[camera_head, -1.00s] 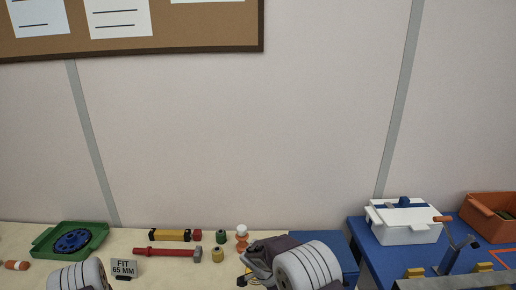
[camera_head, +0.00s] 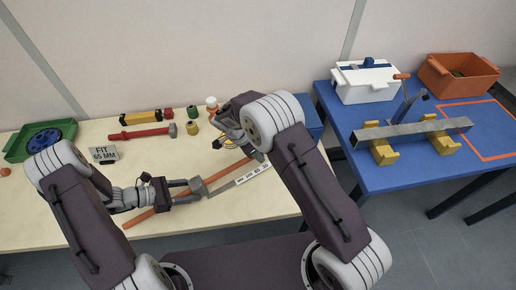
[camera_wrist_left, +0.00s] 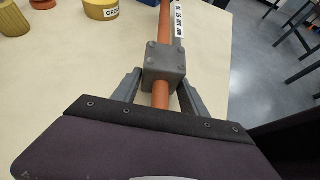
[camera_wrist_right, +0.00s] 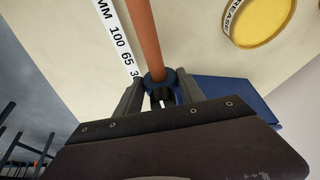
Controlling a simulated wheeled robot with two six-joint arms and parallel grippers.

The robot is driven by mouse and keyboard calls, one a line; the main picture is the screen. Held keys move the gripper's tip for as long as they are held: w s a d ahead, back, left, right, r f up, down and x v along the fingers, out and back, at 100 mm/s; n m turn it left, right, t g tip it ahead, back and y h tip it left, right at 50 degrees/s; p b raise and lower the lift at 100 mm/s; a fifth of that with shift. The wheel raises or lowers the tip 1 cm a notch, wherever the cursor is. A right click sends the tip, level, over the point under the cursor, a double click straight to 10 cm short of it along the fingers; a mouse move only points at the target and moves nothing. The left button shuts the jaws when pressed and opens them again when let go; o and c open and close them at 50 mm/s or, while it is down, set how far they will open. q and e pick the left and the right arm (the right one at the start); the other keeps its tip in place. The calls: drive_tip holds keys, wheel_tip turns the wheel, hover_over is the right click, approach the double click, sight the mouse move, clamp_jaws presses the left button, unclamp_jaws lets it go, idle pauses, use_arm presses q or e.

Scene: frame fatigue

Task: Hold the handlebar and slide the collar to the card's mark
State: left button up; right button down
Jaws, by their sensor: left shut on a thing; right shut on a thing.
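The handlebar (camera_head: 143,218) is an orange-brown bar lying diagonally low over the front of the bench. The collar (camera_head: 199,187) is a grey block around the bar. My left gripper (camera_head: 188,190) is shut on the collar, which sits between its fingertips in the left wrist view (camera_wrist_left: 165,62). My right gripper (camera_wrist_right: 160,90) is shut on the handlebar near a blue ring (camera_wrist_right: 158,76) at its far end; in the head view my arm largely hides this grip. The card (camera_head: 104,154) reads FIT 65 MM. A white scale (camera_wrist_right: 119,35) beside the bar reads 100, 65, 30.
A green tray (camera_head: 14,151) is at the left. On the blue table, a grey beam (camera_head: 415,129) rests on yellow supports, with a white box (camera_head: 366,84) and an orange bin (camera_head: 456,76).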

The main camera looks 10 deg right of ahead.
use_arm(q)
drive_tip(key=shift+f, duration=0.3)
use_arm(e)
drive_tip(key=shift+s+f, duration=0.1)
drive_tip(key=shift+s+a+f, duration=0.1)
drive_tip(key=shift+s+a, duration=0.2)
drive_tip(key=shift+a, duration=0.4)
drive_tip(key=shift+s+a+f, duration=0.1)
drive_tip(key=shift+s+a, duration=0.15)
drive_tip(key=shift+a, duration=0.4)
drive_tip(key=c, duration=0.6)
unclamp_jaws()
drive_tip(key=shift+r, duration=0.1)
drive_tip(key=shift+o, duration=0.2)
drive_tip(key=shift+v, duration=3.5)
use_arm(q)
drive_tip(key=o, duration=1.1)
drive_tip(key=shift+c, duration=0.2)
use_arm(e)
drive_tip(key=shift+w, duration=0.1)
